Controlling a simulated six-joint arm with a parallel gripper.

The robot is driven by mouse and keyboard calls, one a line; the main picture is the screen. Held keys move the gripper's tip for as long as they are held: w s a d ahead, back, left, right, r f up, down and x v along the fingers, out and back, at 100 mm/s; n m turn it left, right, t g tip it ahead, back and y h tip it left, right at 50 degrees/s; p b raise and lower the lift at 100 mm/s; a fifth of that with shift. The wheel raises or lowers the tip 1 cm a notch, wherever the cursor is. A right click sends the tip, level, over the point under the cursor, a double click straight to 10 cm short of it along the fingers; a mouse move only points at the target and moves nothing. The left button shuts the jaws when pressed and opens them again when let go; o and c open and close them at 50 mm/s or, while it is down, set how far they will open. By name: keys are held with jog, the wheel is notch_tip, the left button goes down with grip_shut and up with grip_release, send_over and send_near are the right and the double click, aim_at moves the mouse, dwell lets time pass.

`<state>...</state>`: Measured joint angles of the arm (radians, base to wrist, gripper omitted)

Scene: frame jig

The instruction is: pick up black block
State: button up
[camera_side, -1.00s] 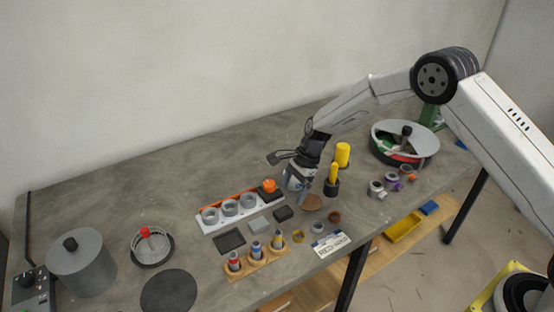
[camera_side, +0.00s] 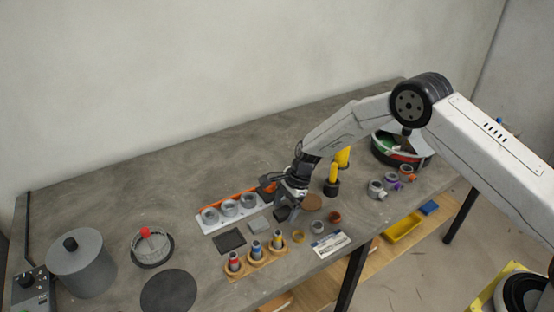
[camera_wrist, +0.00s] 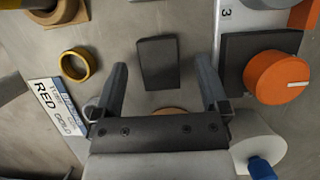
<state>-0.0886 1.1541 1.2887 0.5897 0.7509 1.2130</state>
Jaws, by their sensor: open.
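The black block (camera_wrist: 158,63) lies flat on the grey table, ahead of and between the two open fingers of my gripper (camera_wrist: 162,85) in the wrist view. Nothing is between the fingers' grip on it; the jaws are open and empty. In the side view my gripper (camera_side: 287,207) is low over the table at the black block (camera_side: 281,214), which is partly hidden by the fingers. I cannot tell from the side view how high the fingertips are above the table.
A white rack (camera_side: 216,226) with grey rings and an orange knob (camera_wrist: 277,77) stands close on one side. A yellow ring (camera_wrist: 78,65) and a label card (camera_wrist: 55,119) lie on the other.

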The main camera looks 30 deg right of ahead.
jog(key=shift+a+f, duration=0.1)
jog(key=shift+f, duration=0.2)
jog(key=shift+r, duration=0.1)
grip_shut()
